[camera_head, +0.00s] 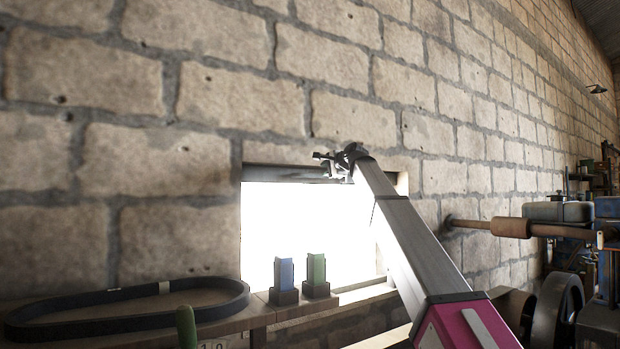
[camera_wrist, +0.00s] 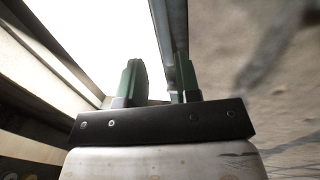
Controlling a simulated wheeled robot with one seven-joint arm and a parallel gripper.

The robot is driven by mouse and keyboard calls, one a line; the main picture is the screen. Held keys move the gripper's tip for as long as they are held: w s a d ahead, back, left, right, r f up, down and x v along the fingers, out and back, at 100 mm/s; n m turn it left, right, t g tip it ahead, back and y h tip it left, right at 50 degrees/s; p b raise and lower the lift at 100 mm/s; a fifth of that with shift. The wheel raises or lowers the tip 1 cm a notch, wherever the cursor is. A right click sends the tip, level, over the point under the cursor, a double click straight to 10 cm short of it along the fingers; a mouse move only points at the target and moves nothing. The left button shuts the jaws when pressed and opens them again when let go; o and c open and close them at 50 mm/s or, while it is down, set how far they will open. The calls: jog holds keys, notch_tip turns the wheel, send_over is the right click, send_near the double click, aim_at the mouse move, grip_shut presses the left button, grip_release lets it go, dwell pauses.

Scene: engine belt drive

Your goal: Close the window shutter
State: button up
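The window opening (camera_head: 310,235) in the stone block wall is filled with bright white light. A dark grey horizontal bar (camera_head: 275,173), which looks like the lower edge of the raised shutter, runs along the top of the opening. The rest of the shutter cannot be made out. My gripper (camera_head: 322,160) is at this bar, near the top middle of the window. In the wrist view, the green fingers of my gripper (camera_wrist: 160,82) stand apart. The grey bar (camera_wrist: 174,40) runs close by the right finger; whether they touch is unclear.
A blue block (camera_head: 284,273) and a green block (camera_head: 316,268) stand in dark holders below the window. A black belt (camera_head: 120,322) lies on the bench at left. A brown rod (camera_head: 510,228) and machinery are at right.

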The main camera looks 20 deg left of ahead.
aim_at(313, 175)
jog(key=x, duration=1.1)
jog(key=shift+r, duration=0.15)
jog(key=shift+s, duration=0.1)
jog(key=shift+c, duration=0.4)
grip_shut()
